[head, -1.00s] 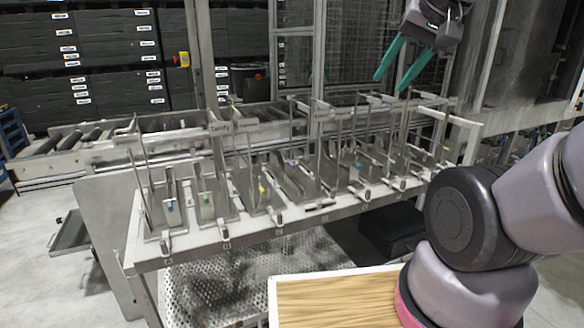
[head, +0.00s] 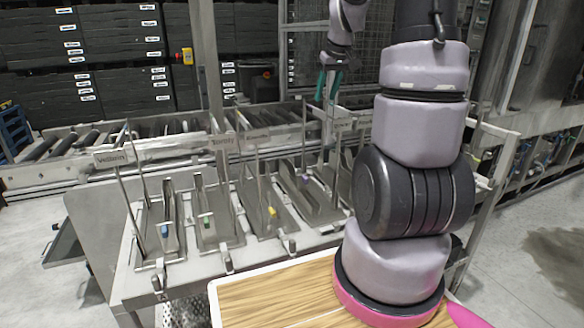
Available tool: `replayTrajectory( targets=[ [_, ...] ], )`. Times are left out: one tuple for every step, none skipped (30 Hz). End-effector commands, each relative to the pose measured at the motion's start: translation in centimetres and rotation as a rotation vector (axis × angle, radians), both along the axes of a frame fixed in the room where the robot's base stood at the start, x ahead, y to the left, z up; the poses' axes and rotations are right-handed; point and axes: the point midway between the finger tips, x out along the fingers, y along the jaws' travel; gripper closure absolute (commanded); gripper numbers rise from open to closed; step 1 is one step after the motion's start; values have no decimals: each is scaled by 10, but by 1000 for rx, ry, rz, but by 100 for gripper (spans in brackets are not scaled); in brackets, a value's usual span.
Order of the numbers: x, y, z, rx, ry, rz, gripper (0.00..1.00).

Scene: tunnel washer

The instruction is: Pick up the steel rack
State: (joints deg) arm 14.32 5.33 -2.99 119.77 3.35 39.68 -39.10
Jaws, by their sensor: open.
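Several steel racks stand in a row on a light steel bench (head: 190,272). Each has upright plates and a small coloured tag. The leftmost rack (head: 158,224) has a blue tag, the one beside it (head: 213,222) a green tag, then one with a yellow tag (head: 262,212) and one with a purple tag (head: 312,198). I cannot tell which one the task names. My arm hides the right part of the row. My gripper (head: 328,92), with teal fingers pointing down, is open and empty above the far side of the bench, apart from the racks.
Thin upright posts with small name signs (head: 110,157) rise behind the racks. A roller conveyor (head: 75,142) runs behind the bench. Black crates (head: 110,60) are stacked at the back.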

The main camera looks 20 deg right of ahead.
Motion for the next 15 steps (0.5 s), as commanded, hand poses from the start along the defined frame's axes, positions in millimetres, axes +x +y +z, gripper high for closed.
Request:
replayTrajectory(
  targets=[
    [3,-2,-5,-2,4,1,54],
    [4,-3,-9,-3,4,3,54],
    [6,-2,-15,-2,6,4,54],
    [8,-2,-19,-2,6,4,54],
    [10,-2,-24,-2,7,5,54],
    [12,-2,-30,-2,7,5,54],
    [14,-1,-35,-1,7,4,54],
    [16,-1,-39,-1,6,4,54],
    [18,-1,-43,-2,5,5,54],
    [19,-1,-47,-2,6,5,54],
    [20,-1,-49,-2,5,5,54],
    [22,-1,-51,-2,3,4,54],
    [22,-1,-52,-2,3,4,54],
    [23,0,-54,-2,3,4,54],
    [24,0,-57,-2,4,4,54]
  ],
)
